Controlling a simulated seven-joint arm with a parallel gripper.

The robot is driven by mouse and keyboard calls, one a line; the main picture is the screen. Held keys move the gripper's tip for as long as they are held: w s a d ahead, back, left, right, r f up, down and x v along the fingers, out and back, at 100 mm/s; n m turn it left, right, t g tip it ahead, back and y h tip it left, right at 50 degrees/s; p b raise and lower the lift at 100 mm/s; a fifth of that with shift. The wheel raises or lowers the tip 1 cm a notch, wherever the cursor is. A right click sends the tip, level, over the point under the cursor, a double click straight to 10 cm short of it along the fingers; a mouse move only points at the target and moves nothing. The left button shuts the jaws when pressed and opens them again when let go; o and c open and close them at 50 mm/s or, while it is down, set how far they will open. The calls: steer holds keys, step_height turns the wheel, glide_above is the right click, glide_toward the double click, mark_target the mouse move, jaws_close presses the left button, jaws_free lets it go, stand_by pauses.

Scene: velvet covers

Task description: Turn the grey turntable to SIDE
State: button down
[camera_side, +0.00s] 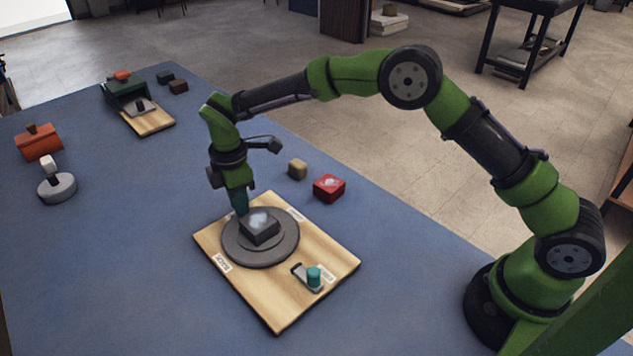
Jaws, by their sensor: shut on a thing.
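The grey turntable (285,244) is a round disc on a light wooden board (275,308). A dark block (259,233) with a pale patch on top sits at its middle. My gripper (240,207) points down at the disc's far left edge, beside the block. It is shut on a teal upright piece at the disc's rim, which looks like the turntable's handle; the fingers hide part of it. White labels (222,262) lie on the board around the disc; their words are too small to read surely.
A metal latch with a teal knob (314,276) is on the board's near right part. A red block (329,188) and a tan block (297,169) lie behind the board. An orange box (39,143), a grey round-based object (57,187) and a green device (127,92) stand farther left.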

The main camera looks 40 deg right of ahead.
steer(key=shift+r, duration=0.15)
steer(key=c, duration=1.1)
jaws_free()
step_height(320, 180, up, 17)
steer(key=s+d+r+m+t+y, duration=0.1)
steer(key=s+d+m+t, duration=0.2)
steer(key=s+d+m, duration=0.6)
steer(key=s+d+r+m+t+y, duration=0.1)
steer(key=s+d+m+t, duration=0.3)
steer(key=s+d+m, duration=0.5)
steer(key=s+m, duration=0.1)
steer(key=s, duration=0.8)
steer(key=shift+d+r+m, duration=0.15)
steer(key=shift+d+m, duration=0.25)
